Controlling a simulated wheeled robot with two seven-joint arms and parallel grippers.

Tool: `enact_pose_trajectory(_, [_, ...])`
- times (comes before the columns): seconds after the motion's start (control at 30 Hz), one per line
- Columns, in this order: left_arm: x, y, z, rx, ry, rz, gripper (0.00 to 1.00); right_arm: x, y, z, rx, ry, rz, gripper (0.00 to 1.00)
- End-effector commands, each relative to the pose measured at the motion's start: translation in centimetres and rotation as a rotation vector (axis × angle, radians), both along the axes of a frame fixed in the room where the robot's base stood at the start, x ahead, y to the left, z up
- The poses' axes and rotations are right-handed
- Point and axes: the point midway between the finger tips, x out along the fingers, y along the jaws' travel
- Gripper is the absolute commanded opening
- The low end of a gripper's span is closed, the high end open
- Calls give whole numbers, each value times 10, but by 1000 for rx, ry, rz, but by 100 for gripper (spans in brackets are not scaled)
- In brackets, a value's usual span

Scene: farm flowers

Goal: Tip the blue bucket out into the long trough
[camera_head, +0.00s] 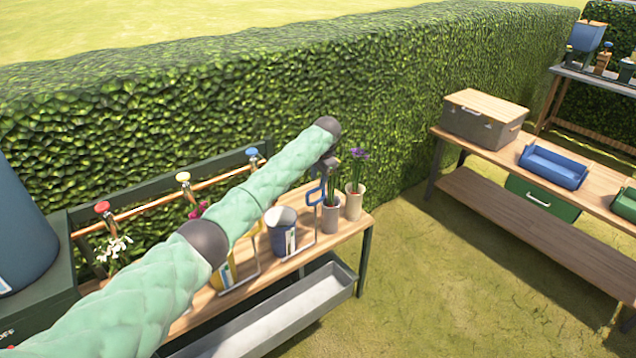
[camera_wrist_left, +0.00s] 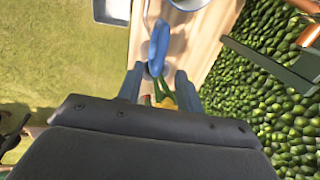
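The blue bucket (camera_head: 283,238), pale inside with a blue-and-white wall, stands upright on the wooden bench. A thin metal frame with a blue grip (camera_head: 317,193) rises at its right side. My left gripper (camera_head: 322,172) is above that grip, its fingers small in the head view. In the left wrist view the fingers (camera_wrist_left: 159,86) are apart, with the blue grip (camera_wrist_left: 158,42) just ahead and its near end close to the gap; I see no clamping. The long grey trough (camera_head: 300,310) lies low along the bench's front, with a pale inside. My right gripper is out of view.
Two flower pots (camera_head: 353,206) stand right of the bucket, close to my gripper. A yellow bucket (camera_head: 222,272) stands left, partly behind my arm. Coloured taps on a pipe (camera_head: 183,178) and a hedge are behind. Open grass lies right, before another bench (camera_head: 478,170).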

Motion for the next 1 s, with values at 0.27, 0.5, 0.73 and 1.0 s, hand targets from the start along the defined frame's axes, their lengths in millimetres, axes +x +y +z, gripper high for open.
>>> enact_pose_trajectory(0.27, [5, 3, -30, 0, 1, -1, 36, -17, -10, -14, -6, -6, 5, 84])
enact_pose_trajectory(0.5, [6, 4, -40, 0, -1, -1, 36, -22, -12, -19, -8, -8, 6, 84])
enact_pose_trajectory(0.73, [6, 4, -40, 0, -1, -1, 28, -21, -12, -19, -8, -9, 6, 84])
enact_pose_trajectory(1.0, [6, 4, -40, 0, -1, 0, 0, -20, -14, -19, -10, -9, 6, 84])
